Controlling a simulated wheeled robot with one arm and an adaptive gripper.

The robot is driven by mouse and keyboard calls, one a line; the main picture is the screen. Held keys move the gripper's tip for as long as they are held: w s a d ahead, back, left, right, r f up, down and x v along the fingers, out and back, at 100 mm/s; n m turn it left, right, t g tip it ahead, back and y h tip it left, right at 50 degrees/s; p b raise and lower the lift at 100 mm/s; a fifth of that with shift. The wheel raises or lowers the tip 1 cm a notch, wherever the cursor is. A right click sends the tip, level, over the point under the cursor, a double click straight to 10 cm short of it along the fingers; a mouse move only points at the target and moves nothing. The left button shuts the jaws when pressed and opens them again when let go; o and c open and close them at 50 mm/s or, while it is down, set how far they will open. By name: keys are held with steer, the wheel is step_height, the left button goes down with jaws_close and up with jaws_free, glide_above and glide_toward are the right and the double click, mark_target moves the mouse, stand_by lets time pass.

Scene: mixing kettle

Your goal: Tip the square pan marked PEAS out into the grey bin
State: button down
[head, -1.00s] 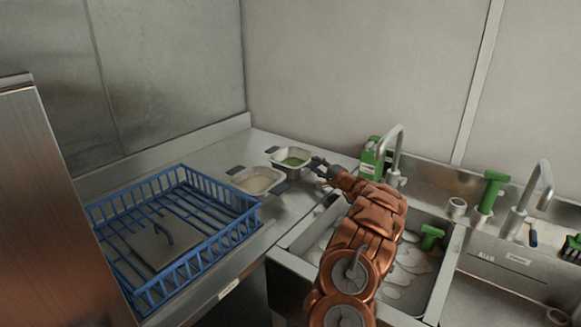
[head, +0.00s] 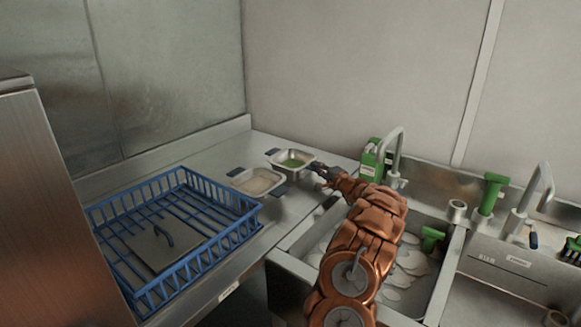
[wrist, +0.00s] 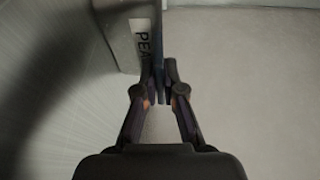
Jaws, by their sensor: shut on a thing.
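The square steel pan (head: 308,168) has green contents and dark handles, and is at the back of the counter. In the wrist view its wall bears a label reading "PEA" (wrist: 143,35), with the rest cut off or hidden. My gripper (head: 318,168) is at the pan's right side, shut on its dark handle. The wrist view shows the two fingers (wrist: 161,92) close together on that handle. The pan looks about level; I cannot tell whether it touches the counter. I see no grey bin in either view.
A second pan (head: 238,186) with pale contents stands close in front. A blue dish rack (head: 200,238) holding a lid (head: 150,245) is at left. Sinks (head: 440,290) with taps, a green box (head: 369,160) and green-handled tools are at right. A wall stands behind.

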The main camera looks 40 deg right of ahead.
steer(key=shift+r, duration=0.1)
steer(key=shift+r, duration=3)
